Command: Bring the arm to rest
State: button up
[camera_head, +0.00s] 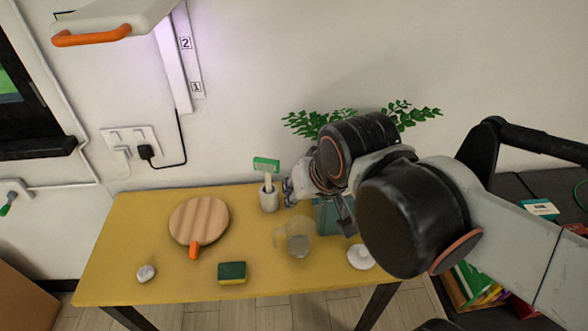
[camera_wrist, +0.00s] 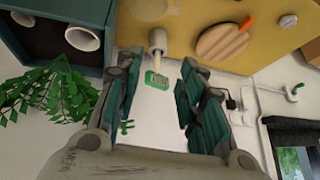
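My gripper (camera_wrist: 157,100) is open in the wrist view, its two dark green-padded fingers apart with nothing held between them. In the head view my gripper (camera_head: 298,188) is partly hidden by my arm. It appears above the back of the yellow table (camera_head: 120,250), just right of a white cup (camera_head: 268,199) that holds a green-headed item. My arm is extended from the right side of the picture over the table's right part. In the wrist view the green head (camera_wrist: 157,79) appears between the fingers, beyond them.
A round wooden board (camera_head: 199,219), a green-yellow sponge (camera_head: 232,272), a small grey lump (camera_head: 146,272) and a clear jug (camera_head: 298,240) are on the table. A teal box (camera_head: 329,217) and a plant (camera_head: 306,123) are close behind my arm. A wall is behind.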

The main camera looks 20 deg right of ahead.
jog(key=shift+s+d+r+n+t, duration=0.1)
jog(key=shift+s+r+n+t, duration=0.15)
jog(key=shift+n, duration=0.35)
jog(key=shift+s+d+r+n+t, duration=0.15)
jog(key=shift+s+n, duration=0.1)
jog(key=shift+n, duration=0.35)
jog(key=shift+f, duration=0.1)
